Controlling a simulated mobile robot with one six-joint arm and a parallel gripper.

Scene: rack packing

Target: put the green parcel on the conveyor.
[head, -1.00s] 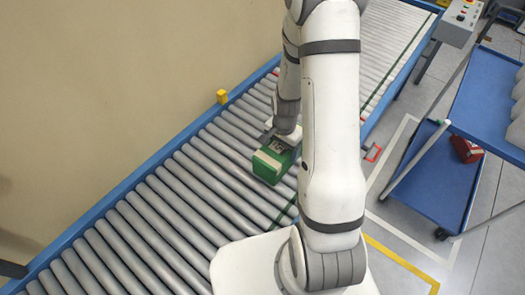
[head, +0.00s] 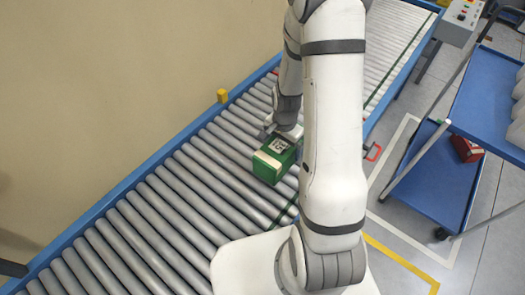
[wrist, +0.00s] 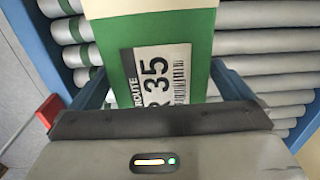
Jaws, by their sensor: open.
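The green parcel (head: 267,166) rests on the rollers of the conveyor (head: 170,205), left of my arm in the head view. It has a pale tape band and a white label printed "35", clear in the wrist view (wrist: 158,75). My gripper (head: 284,136) is at the parcel's far end. In the wrist view its dark fingers stand apart, one on each side of the parcel, and the jaws are open. Whether a finger still touches the parcel cannot be told. The parcel's underside is hidden.
A yellow block (head: 222,96) sits on the conveyor's blue far rail by the wall. A blue cart (head: 432,175) with a red box (head: 466,149) stands at the right. A control box (head: 463,14) is at the top right. The rollers left of the parcel are clear.

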